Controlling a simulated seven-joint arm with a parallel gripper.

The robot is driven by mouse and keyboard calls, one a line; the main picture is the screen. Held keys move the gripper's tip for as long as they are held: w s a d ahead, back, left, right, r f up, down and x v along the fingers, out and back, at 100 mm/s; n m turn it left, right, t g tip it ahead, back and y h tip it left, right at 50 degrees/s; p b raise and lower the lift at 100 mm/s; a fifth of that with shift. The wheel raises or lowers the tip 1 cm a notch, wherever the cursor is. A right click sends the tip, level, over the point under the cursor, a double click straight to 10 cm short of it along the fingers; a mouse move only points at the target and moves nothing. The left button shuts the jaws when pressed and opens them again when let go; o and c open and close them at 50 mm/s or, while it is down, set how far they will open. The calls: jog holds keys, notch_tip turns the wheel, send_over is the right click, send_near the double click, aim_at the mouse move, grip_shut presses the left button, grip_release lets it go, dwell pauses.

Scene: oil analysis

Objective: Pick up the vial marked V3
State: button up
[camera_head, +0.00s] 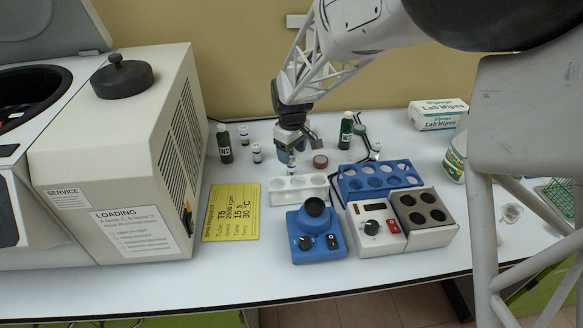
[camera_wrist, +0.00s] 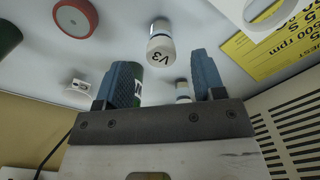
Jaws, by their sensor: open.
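Another white-capped vial (camera_wrist: 183,91) shows farther back through the gap between the fingers.
A red disc (camera_head: 320,161) lies right of the vial, and a white rack (camera_head: 300,190) stands in front. Other vials (camera_head: 257,152) and green bottles (camera_head: 224,143) (camera_head: 346,130) stand either side. A blue rack (camera_head: 380,181) and a yellow card (camera_head: 231,212) lie nearby.

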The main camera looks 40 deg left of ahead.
aim_at(292, 159)
jog(key=shift+f, duration=0.25)
jog(key=shift+f, duration=2.55)
jog(key=shift+c, duration=0.2)
jog(key=c, duration=1)
